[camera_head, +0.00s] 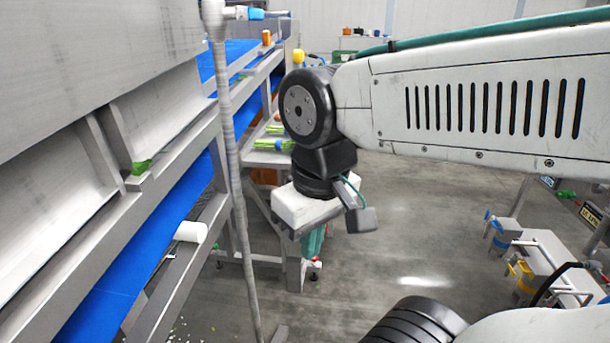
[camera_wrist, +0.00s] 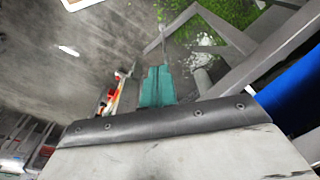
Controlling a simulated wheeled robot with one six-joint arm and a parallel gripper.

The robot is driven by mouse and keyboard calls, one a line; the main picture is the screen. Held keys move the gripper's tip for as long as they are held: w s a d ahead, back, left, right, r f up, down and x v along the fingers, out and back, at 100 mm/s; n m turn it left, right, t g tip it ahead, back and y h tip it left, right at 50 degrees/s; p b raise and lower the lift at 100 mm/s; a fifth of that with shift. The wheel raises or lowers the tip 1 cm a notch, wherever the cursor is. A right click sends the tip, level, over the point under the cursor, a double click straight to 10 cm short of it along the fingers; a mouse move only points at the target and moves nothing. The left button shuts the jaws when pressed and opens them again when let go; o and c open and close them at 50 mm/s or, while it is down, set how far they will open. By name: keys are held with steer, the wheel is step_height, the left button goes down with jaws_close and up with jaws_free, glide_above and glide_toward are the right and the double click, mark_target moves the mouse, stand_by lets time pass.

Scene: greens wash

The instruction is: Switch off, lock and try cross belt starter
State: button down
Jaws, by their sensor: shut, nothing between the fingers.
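My gripper (camera_head: 313,246) hangs below my wrist in the head view, its teal fingers pointing down in front of a grey frame leg. In the wrist view its teal fingers (camera_wrist: 156,86) are together, with nothing held. I cannot make out a starter, its switch or a lock for certain in either view. A small red and white item (camera_wrist: 113,92) shows just left of the fingers in the wrist view, too blurred to name.
A conveyor with a blue belt (camera_head: 130,273) and a grey frame runs along the left. A thin grey upright pipe (camera_head: 236,170) stands beside it. A grey bench (camera_head: 545,262) with blue and yellow parts stands at right. Open floor (camera_head: 410,230) lies between.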

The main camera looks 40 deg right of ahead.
steer(key=shift+w+a, duration=0.1)
steer(key=w+d+f+m+t+y, duration=0.2)
steer(key=w+d+f+m+y, duration=0.2)
steer(key=w+d+f+m, duration=0.3)
steer(key=w+d+f+m+t+y, duration=0.2)
steer(key=w+d+f+m+y, duration=0.25)
steer(key=w+d+m, duration=0.45)
steer(key=w+d+f+m+t+h, duration=0.2)
steer(key=d+m+t+h, duration=0.2)
steer(key=d, duration=0.9)
steer(key=w+d+f+m+t+h, duration=0.3)
steer(key=d+m+t+h, duration=0.2)
steer(key=d+m, duration=0.6)
steer(key=shift+d, duration=1.05)
